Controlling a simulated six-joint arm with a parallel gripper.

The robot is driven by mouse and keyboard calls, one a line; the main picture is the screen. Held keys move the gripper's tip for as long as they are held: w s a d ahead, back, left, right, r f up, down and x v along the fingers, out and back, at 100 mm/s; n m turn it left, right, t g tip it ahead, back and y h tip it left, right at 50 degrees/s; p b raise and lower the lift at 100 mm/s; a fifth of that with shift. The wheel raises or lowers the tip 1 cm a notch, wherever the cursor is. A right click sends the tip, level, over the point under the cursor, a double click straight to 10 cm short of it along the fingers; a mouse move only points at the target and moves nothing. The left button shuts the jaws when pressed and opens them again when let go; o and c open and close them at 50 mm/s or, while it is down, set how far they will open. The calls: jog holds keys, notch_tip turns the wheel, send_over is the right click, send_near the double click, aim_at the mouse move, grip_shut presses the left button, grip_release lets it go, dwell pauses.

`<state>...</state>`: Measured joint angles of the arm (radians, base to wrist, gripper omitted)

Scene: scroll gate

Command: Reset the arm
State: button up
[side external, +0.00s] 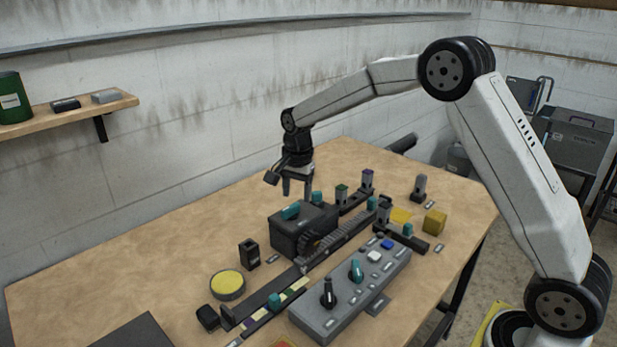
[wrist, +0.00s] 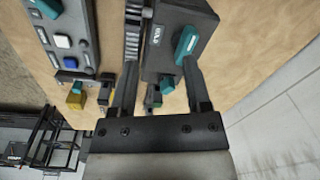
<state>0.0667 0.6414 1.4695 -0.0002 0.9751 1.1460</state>
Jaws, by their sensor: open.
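My gripper (side external: 297,187) points down above the back of the dark gate box (side external: 290,238) on the wooden table. In the wrist view my gripper (wrist: 158,80) has its two fingers spread apart, with nothing held between them. The dark box (wrist: 195,25) carries a teal handle (wrist: 187,42), which also shows on its top in the side view (side external: 291,211). The fingers appear above the box and apart from it, though the exact gap is hard to judge.
A grey control panel (side external: 340,303) with knobs and buttons lies in front of the box. A dark rail (side external: 262,312) runs beside it. A yellow block (side external: 434,222), a yellow round pad (side external: 228,284) and a small black holder (side external: 249,254) stand around. The table (side external: 120,270) is clear at the left.

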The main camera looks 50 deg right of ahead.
jog(key=s+a+f+n+t, duration=0.1)
jog(key=s+n, duration=0.6)
jog(key=s, duration=0.5)
jog(key=s+a+f+n+t, duration=0.1)
jog(key=s+n, duration=0.5)
jog(key=s, duration=0.7)
jog(key=shift+a+f+n, duration=0.4)
jog(key=shift+a+f, duration=0.35)
